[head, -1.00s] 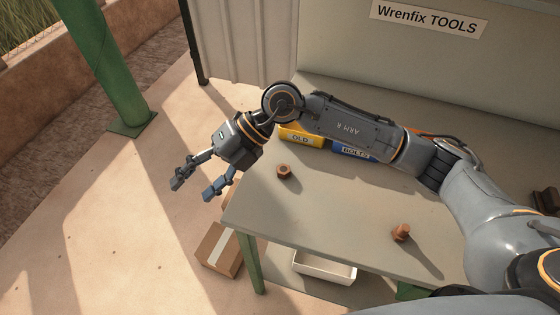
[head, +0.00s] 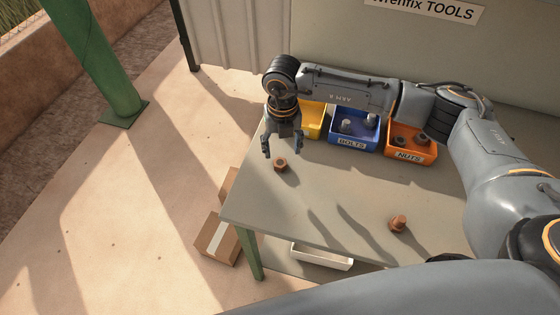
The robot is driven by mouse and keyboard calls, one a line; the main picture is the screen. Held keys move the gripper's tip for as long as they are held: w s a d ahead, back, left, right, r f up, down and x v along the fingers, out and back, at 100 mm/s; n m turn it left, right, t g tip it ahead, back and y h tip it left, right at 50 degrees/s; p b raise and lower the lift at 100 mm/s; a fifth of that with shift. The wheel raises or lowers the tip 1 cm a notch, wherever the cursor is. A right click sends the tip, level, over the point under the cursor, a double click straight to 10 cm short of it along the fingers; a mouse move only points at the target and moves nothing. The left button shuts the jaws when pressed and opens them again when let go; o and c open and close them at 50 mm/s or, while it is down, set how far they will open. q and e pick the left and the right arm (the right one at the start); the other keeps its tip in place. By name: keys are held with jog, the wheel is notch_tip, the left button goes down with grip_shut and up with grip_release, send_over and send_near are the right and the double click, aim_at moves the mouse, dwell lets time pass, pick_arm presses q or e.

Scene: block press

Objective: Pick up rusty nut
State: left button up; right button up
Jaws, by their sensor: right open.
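A rusty nut (head: 281,165) lies on the grey-green table (head: 335,200) near its left edge, with a dark hole showing in its face. My right gripper (head: 281,150) points down just behind the nut in the picture, with its fingers spread and empty. I cannot tell how high the fingertips are above the table. A rusty bolt (head: 398,223) lies farther right on the table. My left gripper is not in view.
A yellow bin (head: 312,128), a blue bin (head: 345,139) marked BOLTS and an orange bin (head: 410,155) marked NUTS stand along the table's back. A cardboard box (head: 216,240) and a white tray (head: 322,257) are below the table. The table's middle is clear.

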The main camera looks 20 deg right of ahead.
aim_at(280, 162)
jog(key=shift+a+f, duration=0.1)
jog(key=shift+f, duration=0.1)
jog(key=f, duration=0.1)
jog(key=f+p, duration=0.1)
jog(key=f, duration=0.1)
jog(key=f+p, duration=0.1)
jog(key=shift+a+f, duration=0.25)
jog(key=shift+f, duration=0.25)
jog(key=shift+w, duration=0.1)
grip_shut()
